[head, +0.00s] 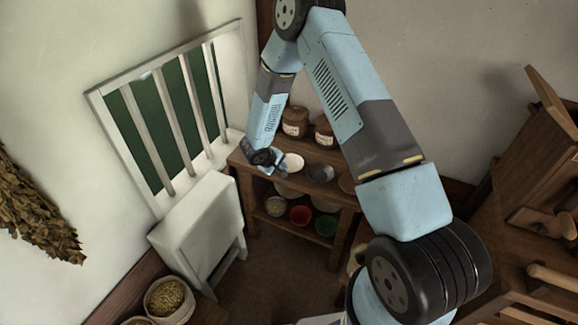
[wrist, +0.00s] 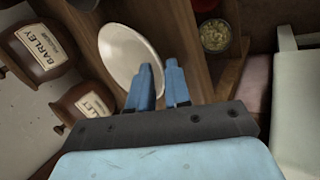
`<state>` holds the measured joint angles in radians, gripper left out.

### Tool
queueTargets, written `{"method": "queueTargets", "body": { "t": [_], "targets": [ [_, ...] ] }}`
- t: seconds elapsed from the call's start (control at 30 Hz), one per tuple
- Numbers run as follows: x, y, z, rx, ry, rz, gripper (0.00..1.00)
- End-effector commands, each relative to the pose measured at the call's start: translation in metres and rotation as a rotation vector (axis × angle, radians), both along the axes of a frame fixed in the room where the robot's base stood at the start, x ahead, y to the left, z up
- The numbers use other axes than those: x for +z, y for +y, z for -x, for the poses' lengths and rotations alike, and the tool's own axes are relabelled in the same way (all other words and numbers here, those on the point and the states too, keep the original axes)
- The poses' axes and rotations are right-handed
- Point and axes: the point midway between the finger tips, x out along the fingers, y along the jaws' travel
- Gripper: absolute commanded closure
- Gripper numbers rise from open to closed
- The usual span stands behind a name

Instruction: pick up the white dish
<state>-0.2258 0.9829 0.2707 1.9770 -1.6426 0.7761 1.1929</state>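The white dish (head: 293,162) lies on the top of a wooden shelf unit, at the front left. In the wrist view the dish (wrist: 122,52) is a pale oval left of and beyond the fingertips. My gripper (head: 281,169) is at the dish's left edge in the head view. In the wrist view its two blue fingers (wrist: 162,76) are apart with a narrow gap. The left finger covers part of the dish's right rim. I cannot tell whether the rim is between the fingers or below them. The gripper holds nothing that I can see.
Brown jars (head: 295,122), labelled in the wrist view, stand behind the dish. A dark grey dish (head: 320,172) is just right of it. Bowls, including a red one (head: 300,215), sit on the lower shelf. A white folded seat or panel (head: 200,228) stands left of the shelf.

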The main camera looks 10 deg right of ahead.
Motion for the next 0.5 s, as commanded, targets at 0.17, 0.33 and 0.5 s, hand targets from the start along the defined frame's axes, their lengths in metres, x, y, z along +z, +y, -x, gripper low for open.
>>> {"method": "queueTargets", "body": {
  "t": [0.17,0.33,0.5],
  "targets": [
    [0.0001,0.0003,0.0002,0.0,0.0,0.0,0.99],
    [0.0001,0.0005,0.0003,0.001,0.0,0.0,1.0],
    [0.0001,0.0007,0.0004,0.001,0.0,0.0,1.0]
  ]
}}
